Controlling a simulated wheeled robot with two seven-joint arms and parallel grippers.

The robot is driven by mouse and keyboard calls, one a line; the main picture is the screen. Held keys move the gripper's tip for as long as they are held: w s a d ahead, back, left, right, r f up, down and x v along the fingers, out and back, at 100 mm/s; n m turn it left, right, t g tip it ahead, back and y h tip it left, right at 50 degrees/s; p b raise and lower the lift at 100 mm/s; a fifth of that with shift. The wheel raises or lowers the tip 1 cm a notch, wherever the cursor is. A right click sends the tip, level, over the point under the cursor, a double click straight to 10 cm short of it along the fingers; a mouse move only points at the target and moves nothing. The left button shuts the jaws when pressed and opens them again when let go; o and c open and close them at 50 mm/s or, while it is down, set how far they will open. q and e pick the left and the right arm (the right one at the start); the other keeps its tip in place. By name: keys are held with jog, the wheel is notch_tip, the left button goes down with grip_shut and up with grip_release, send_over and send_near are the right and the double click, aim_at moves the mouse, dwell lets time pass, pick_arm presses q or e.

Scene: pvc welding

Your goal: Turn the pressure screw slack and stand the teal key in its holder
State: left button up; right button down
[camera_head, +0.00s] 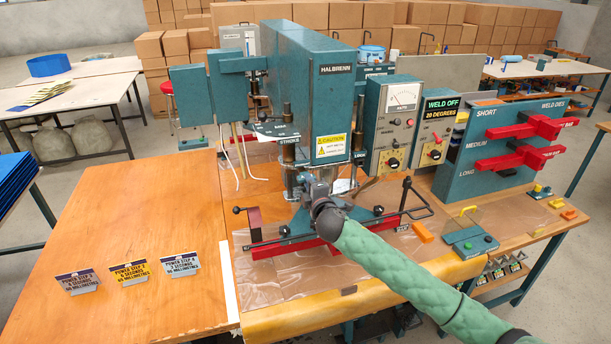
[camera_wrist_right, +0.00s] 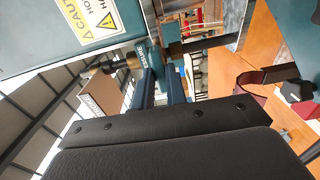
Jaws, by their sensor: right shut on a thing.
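My right gripper (camera_head: 318,186) reaches in under the teal press head (camera_head: 314,90), at the end of my green-sleeved arm. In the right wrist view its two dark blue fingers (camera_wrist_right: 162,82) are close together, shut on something. A small teal piece (camera_wrist_right: 142,52) shows at the fingertips. It looks like the teal key, but most of it is hidden. The pressure screw is not clearly visible; the press front and my gripper cover that area. I cannot pick out the key's holder with certainty. My left gripper is not in view.
Red clamp bars (camera_head: 280,247) with black levers lie around my gripper. A gauge box (camera_head: 390,120) and a dial box (camera_head: 434,130) stand to the right, beside a teal rack (camera_head: 480,160) with red bars. Several small cards stand on the wooden table (camera_head: 120,215), otherwise clear at left.

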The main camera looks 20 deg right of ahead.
jog(key=shift+s, duration=0.75)
dwell(1.0)
jog(key=shift+s, duration=1.25)
jog(key=shift+w, duration=2)
jog(key=c, duration=1.3)
grip_release()
jog(key=shift+c, duration=0.2)
jog(key=shift+s, duration=0.1)
jog(key=s+p, duration=0.1)
jog(key=s, duration=0.8)
jog(key=shift+d, duration=0.15)
jog(key=shift+w, duration=0.1)
